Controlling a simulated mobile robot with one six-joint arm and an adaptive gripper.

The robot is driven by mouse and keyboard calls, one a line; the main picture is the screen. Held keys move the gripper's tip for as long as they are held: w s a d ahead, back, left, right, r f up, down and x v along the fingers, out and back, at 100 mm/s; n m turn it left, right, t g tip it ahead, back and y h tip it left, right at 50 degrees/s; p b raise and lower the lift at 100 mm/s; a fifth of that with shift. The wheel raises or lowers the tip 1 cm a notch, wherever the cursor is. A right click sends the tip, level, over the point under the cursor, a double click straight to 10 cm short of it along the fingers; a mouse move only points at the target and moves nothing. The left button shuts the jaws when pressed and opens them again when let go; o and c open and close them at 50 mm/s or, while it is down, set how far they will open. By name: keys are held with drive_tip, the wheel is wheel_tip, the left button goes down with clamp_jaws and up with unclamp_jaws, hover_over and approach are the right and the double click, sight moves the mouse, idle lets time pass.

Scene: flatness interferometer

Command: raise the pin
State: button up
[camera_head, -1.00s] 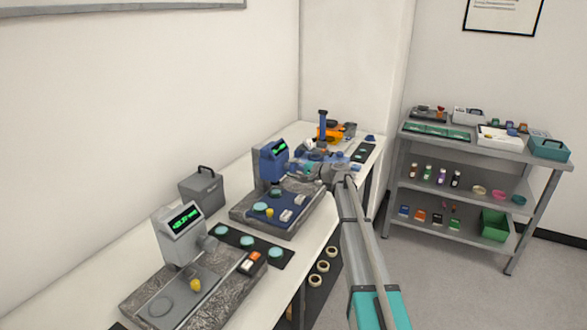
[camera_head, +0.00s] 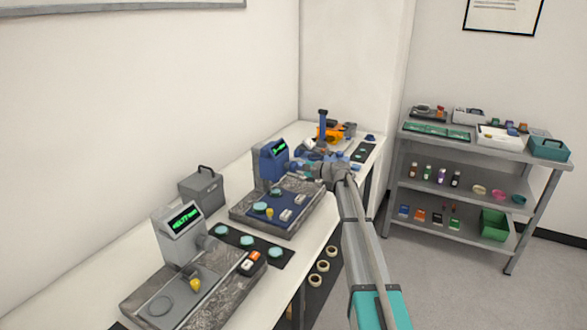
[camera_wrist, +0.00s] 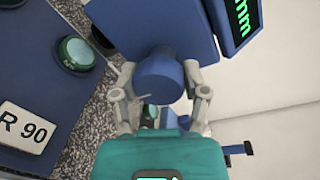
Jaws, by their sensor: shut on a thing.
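A blue gauge (camera_head: 273,165) with a green digital display stands on a granite base with a blue plate, at mid-bench in the head view. In the wrist view its blue body (camera_wrist: 150,22) fills the top, and a short blue cylinder (camera_wrist: 158,75) sticks out from it. My gripper (camera_wrist: 162,78) has one finger on each side of this cylinder and is shut on it. In the head view my gripper (camera_head: 308,162) is at the gauge's right side, small and partly merged with things behind. I cannot tell the pin apart from the cylinder.
A teal disc (camera_wrist: 76,54) and an R 90 label (camera_wrist: 26,128) lie on the blue plate beside my gripper. A grey gauge (camera_head: 180,235) stands nearer on the bench. A grey case (camera_head: 202,188) is behind. A shelf (camera_head: 470,150) stands apart at the right.

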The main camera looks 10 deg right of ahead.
drive_tip(key=o, duration=1.2)
drive_tip(key=shift+c, duration=0.2)
drive_tip(key=shift+n, duration=0.3)
